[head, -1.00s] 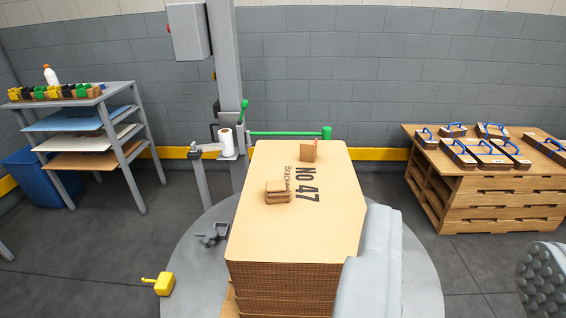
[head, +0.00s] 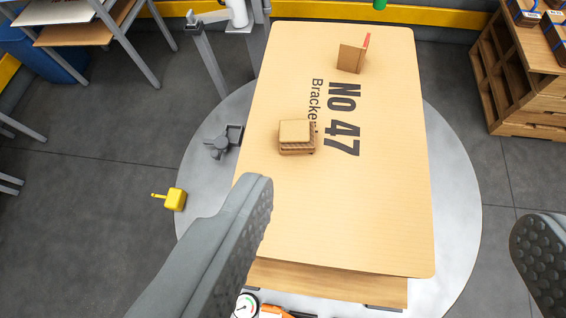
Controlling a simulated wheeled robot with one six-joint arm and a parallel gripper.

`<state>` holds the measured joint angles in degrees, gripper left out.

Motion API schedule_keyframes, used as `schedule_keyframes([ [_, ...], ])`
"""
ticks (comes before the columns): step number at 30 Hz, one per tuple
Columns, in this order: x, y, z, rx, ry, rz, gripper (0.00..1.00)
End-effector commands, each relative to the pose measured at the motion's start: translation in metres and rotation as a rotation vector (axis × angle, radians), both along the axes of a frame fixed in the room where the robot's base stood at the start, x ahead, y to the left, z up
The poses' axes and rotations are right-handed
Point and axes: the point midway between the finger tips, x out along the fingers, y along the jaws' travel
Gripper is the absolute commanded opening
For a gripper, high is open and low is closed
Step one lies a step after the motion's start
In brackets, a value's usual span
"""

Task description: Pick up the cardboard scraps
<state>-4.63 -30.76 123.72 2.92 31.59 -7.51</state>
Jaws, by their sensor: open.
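A small stack of cardboard scraps (head: 296,136) lies on the large printed cardboard sheet (head: 390,190), beside the lettering "No 47". Another cardboard scrap (head: 351,57) with a red edge stands upright near the sheet's far end. My gripper (head: 390,230) is open and empty. Its left finger reaches over the lower left edge of the sheet, and its right finger shows at the right picture edge. Both scraps are ahead of the fingers, apart from them.
The sheet tops a stack on a round grey platform (head: 455,170). A grey clamp-like part (head: 222,142) and a yellow block (head: 174,199) are at left. A wooden pallet stack (head: 510,85) stands at right. A post and roll (head: 236,14) rise behind the sheet.

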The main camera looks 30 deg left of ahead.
Motion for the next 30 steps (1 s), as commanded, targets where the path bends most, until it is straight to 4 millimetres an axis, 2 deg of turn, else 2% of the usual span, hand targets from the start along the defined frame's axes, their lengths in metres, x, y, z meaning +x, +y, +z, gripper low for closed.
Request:
schedule_keyframes([
  [3,0.023,0.01,-0.012,-0.016,0.092,0.03,0.76],
  [15,0.086,0.048,-0.057,-0.072,0.395,0.146,0.76],
  [22,0.108,0.065,-0.077,-0.095,0.522,0.2,0.76],
  [30,0.118,0.073,-0.091,-0.103,0.572,0.223,0.76],
])
